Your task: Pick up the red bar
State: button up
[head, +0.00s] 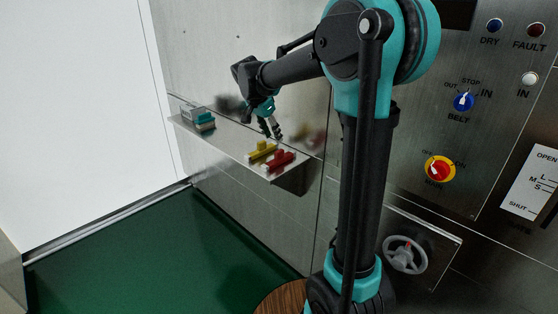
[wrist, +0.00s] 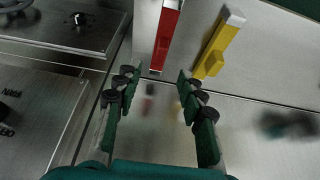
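The red bar (head: 280,162) lies on the right end of a metal shelf (head: 222,139) on the wall. It also shows at the top of the wrist view (wrist: 166,37), left of the yellow bar. The yellow bar (head: 262,150) lies beside it on the shelf. My gripper (head: 273,135) is above the shelf, close to the bars. In the wrist view my gripper (wrist: 156,83) has its fingers apart with nothing between them; the near end of the red bar lies just beyond the fingertips.
A teal and grey object (head: 203,119) sits at the shelf's left end. A steel panel on the right carries a red and yellow main switch (head: 440,169), a blue belt switch (head: 464,101) and a handwheel (head: 405,255). The green floor (head: 170,255) below the shelf is clear.

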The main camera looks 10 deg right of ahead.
aim_at(279, 151)
jog(key=x, duration=0.9)
jog(key=shift+w+d+f, duration=0.1)
jog(key=shift+w+f, duration=0.1)
jog(key=shift+f, duration=0.2)
grip_shut()
